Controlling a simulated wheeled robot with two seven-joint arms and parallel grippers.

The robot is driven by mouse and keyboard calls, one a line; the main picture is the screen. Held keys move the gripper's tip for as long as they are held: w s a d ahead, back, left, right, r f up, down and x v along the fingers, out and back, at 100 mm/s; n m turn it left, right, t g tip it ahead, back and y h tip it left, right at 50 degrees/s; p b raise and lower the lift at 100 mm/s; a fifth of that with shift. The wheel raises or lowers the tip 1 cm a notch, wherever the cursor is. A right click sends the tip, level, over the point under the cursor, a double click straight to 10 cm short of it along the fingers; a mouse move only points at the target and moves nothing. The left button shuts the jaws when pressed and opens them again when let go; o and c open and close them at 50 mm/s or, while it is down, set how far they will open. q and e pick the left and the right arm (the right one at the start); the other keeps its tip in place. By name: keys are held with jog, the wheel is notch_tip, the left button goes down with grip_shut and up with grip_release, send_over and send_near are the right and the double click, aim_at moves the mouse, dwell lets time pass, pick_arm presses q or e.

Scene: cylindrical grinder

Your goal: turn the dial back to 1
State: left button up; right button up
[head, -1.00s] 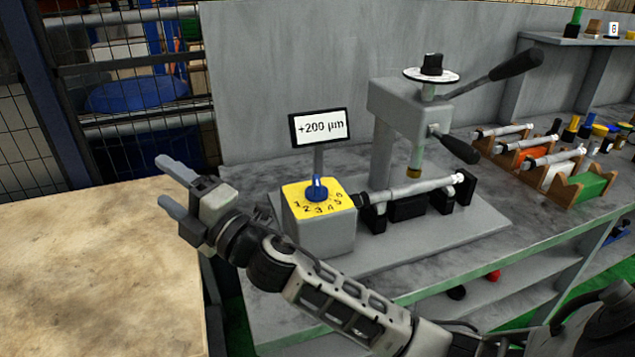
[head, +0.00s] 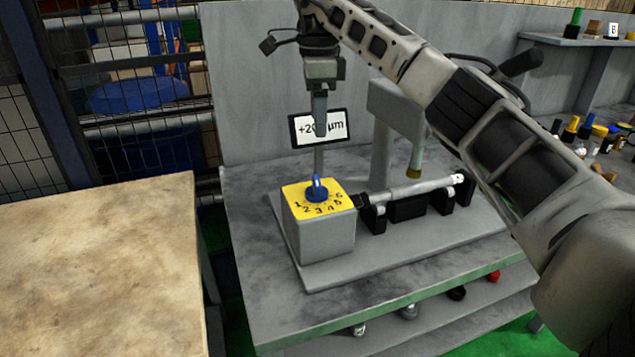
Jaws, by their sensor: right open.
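The dial (head: 317,190) is a blue knob on a yellow plate (head: 293,190) numbered 1 to 6, on top of a grey box (head: 325,235). Which number the knob points at is too small to tell. My right gripper (head: 320,122) hangs above the dial, fingers pointing down, apart from the knob. It is open and empty; its fingers overlap in this view. It covers the middle of the white display (head: 340,127), which partly reads "+2… µm". My left gripper is not in view.
A shaft (head: 415,190) lies on black supports right of the dial box, below a grey press column (head: 385,150). A bare beige table top (head: 95,270) is at left.

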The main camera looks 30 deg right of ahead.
aim_at(318, 180)
notch_tip(318, 180, down, 15)
jog(key=shift+f+p, duration=0.1)
jog(key=shift+p, duration=0.3)
jog(key=c, duration=1)
